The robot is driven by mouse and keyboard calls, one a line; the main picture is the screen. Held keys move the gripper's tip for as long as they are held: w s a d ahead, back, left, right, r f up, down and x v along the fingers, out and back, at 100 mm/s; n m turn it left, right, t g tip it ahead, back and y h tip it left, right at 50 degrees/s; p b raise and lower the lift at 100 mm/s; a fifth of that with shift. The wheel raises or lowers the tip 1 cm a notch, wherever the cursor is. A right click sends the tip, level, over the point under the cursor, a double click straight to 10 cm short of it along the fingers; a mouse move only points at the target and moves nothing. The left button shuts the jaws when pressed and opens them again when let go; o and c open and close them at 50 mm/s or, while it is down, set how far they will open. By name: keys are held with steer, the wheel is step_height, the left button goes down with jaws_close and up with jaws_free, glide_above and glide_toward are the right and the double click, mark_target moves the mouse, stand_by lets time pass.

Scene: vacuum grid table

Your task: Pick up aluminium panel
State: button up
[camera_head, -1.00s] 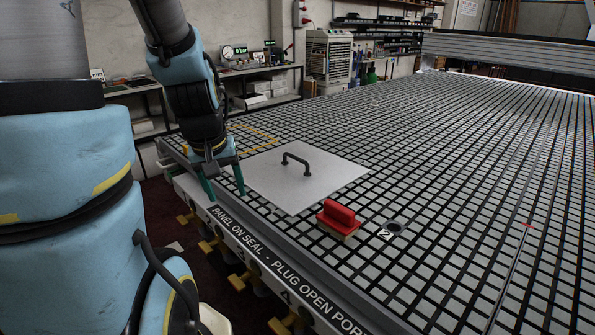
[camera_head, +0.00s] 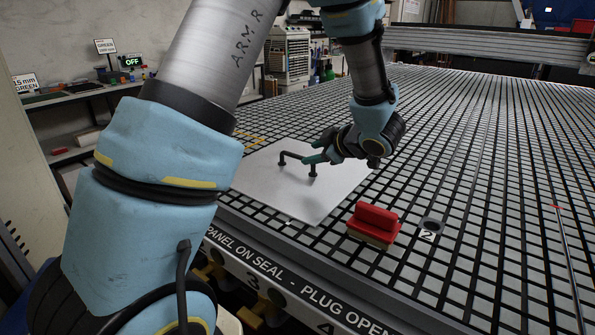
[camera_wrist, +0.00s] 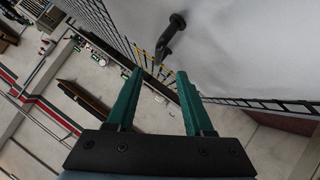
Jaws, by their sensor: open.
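The aluminium panel (camera_head: 297,203) is a flat pale sheet lying on the gridded table near its front edge. A black bar handle (camera_head: 292,155) stands up from its middle. My gripper (camera_head: 314,152) is open, turned sideways, with its teal fingers at the right part of the handle. In the head view I cannot tell whether they touch it. In the wrist view the panel (camera_wrist: 250,50) fills the upper right. The handle (camera_wrist: 170,35) is seen end-on, just beyond the parted fingertips (camera_wrist: 160,73), and nothing is clearly between them.
A red block with a wooden base (camera_head: 373,222) sits right of the panel. A round port marked 2 (camera_head: 432,225) lies beside it. A long grey beam (camera_head: 480,42) spans the back of the table (camera_head: 480,150). The table's right side is mostly clear.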

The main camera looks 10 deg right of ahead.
mark_target(298, 156)
steer(key=p+x, duration=0.1)
steer(key=x, duration=0.8)
steer(key=shift+w+f+p, duration=0.1)
steer(key=shift+w+p, duration=0.2)
jaws_close()
stand_by(1.0)
